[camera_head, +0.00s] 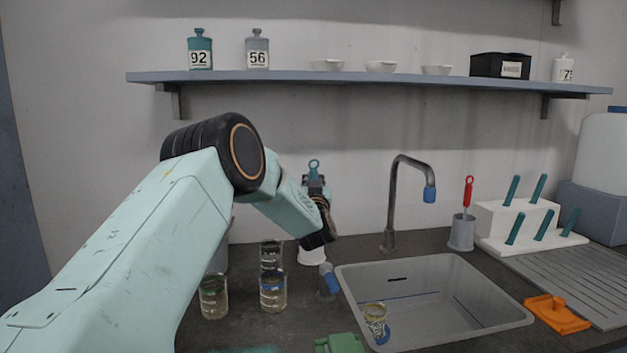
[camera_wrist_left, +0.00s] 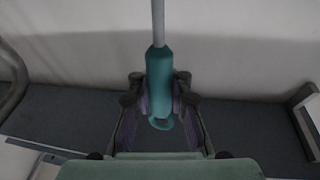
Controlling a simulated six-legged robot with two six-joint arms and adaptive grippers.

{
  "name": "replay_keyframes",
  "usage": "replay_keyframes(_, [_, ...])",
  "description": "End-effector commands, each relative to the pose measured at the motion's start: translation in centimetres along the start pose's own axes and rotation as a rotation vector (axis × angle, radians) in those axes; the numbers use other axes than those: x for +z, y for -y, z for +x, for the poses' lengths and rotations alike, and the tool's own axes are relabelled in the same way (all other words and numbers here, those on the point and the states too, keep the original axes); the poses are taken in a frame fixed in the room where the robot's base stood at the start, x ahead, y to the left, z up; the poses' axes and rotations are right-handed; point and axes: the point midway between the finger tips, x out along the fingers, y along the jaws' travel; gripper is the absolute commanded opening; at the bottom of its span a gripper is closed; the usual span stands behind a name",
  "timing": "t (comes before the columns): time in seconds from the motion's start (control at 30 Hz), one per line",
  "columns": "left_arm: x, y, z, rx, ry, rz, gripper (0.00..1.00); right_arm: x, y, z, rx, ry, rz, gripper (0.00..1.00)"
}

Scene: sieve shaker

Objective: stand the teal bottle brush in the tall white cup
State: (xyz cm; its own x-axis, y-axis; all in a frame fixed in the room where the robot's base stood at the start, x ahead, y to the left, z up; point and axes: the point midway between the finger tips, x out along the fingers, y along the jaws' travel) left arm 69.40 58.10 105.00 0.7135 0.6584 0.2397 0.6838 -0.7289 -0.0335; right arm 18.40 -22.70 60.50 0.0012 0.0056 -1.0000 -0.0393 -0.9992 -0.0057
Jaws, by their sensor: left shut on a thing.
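My left gripper (camera_head: 315,184) is shut on the teal bottle brush (camera_head: 314,166). The ring end of the brush's teal handle sticks up above the jaws in the head view. In the left wrist view the jaws of the left gripper (camera_wrist_left: 160,100) close on both sides of the teal handle, and the brush's grey shaft (camera_wrist_left: 158,24) runs away from it. The brush's lower end is hidden behind my wrist. The white cup (camera_head: 312,256) stands on the counter just below my wrist, its top hidden. I cannot tell whether the brush reaches into it. My right gripper is not in view.
Glass beakers (camera_head: 272,292) stand left of the sink (camera_head: 480,309). A tap (camera_head: 394,205) rises right of the gripper. A grey cup (camera_head: 461,233) holds a red-handled brush (camera_head: 468,191). A white rack (camera_head: 497,217) with teal handles stands farther right. A shelf (camera_head: 360,78) spans above.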

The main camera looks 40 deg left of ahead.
Motion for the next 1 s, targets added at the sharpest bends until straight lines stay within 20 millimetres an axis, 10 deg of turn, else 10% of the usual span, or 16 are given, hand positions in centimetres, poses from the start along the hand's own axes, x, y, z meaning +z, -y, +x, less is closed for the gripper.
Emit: replay_keyframes(1.0, [4.7, 0.0, 0.0, 0.001, -0.001, 0.000, 0.00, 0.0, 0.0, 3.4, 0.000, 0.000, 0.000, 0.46])
